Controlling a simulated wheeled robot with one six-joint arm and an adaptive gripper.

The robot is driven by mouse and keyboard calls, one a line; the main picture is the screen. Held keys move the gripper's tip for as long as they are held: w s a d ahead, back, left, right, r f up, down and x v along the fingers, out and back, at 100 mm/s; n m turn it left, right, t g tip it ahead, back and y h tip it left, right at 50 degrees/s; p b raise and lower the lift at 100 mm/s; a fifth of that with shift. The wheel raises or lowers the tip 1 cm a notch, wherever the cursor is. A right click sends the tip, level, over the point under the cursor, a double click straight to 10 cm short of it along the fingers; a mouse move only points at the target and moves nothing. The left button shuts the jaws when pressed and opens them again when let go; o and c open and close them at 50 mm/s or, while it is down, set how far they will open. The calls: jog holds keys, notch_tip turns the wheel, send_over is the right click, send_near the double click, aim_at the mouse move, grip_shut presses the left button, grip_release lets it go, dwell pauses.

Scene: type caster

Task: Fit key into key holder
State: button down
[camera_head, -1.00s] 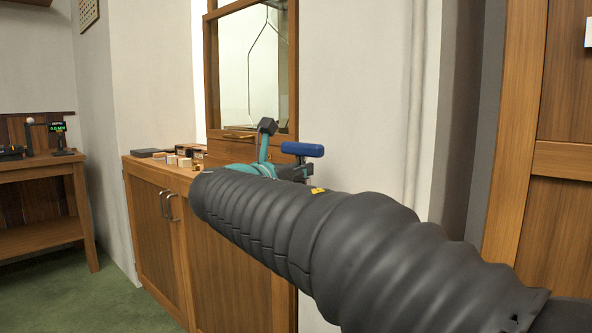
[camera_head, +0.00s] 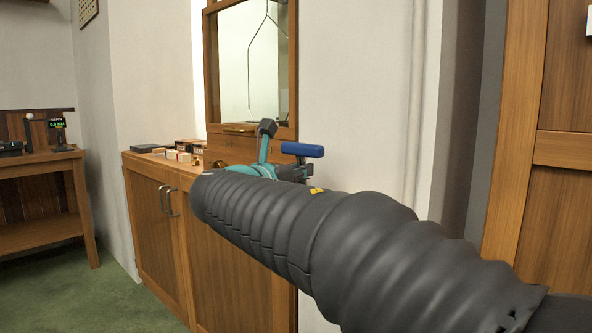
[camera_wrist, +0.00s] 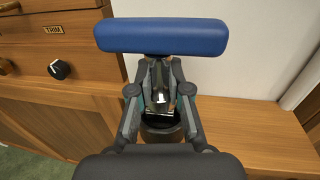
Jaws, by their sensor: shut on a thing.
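The key shows as a thick blue bar handle (camera_wrist: 160,37) across the top of the wrist view. It also shows in the head view (camera_head: 302,149), sideways at the end of my arm. My gripper (camera_wrist: 160,62) is shut on the key just under the blue bar. The part of the key below the grip is mostly hidden between the fingers. I cannot make out the key holder in either view.
A wooden cabinet (camera_head: 160,225) with small boxes (camera_head: 178,155) on top stands at the wall by a wood-framed window (camera_head: 250,70). The wrist view shows a panel with a black knob (camera_wrist: 59,70) and a bare wooden ledge (camera_wrist: 250,115). A side table (camera_head: 40,165) stands left.

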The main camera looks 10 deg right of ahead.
jog(key=shift+f+b, duration=0.9)
jog(key=shift+f, duration=0.45)
jog(key=c, duration=1)
grip_release()
jog(key=shift+c, duration=0.2)
jog(key=v, duration=1.2)
